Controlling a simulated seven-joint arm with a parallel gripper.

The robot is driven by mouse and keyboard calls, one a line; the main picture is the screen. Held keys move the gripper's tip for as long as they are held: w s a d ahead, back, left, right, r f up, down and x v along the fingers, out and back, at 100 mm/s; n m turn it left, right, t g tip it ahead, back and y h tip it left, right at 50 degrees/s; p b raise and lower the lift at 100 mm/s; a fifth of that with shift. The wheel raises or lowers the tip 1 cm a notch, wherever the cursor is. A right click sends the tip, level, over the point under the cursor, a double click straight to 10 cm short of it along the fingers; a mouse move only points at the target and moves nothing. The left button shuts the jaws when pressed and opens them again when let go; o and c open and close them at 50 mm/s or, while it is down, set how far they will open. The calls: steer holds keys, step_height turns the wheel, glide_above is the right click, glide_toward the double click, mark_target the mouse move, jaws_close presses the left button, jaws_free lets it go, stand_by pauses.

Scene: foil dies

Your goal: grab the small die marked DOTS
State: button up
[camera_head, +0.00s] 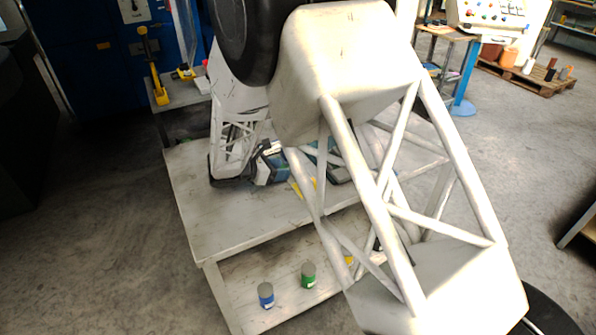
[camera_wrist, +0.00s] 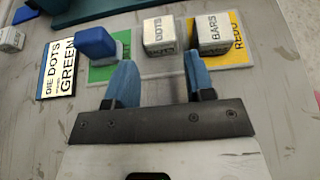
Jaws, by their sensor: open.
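The small pale die marked DOTS (camera_wrist: 158,36) sits on the table in the wrist view, ahead of my fingertips and between them sideways. My gripper (camera_wrist: 160,62) is open and empty, its two blue fingers apart. A similar die marked BARS (camera_wrist: 211,34) stands just right of the DOTS die, on a yellow card (camera_wrist: 237,46) lettered REDO. In the head view my arm hides the dice.
A blue block (camera_wrist: 95,42) sits left of the DOTS die by a green card (camera_wrist: 110,70). A card reading DIE DOTS GREEN (camera_wrist: 56,72) lies farther left. Another die (camera_wrist: 11,39) is at the left edge. The table (camera_head: 215,205) is bare at its left front.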

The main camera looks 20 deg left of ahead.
steer(key=shift+x, duration=2.6)
steer(key=shift+r, duration=0.15)
steer(key=c, duration=0.6)
steer(key=shift+r, duration=0.1)
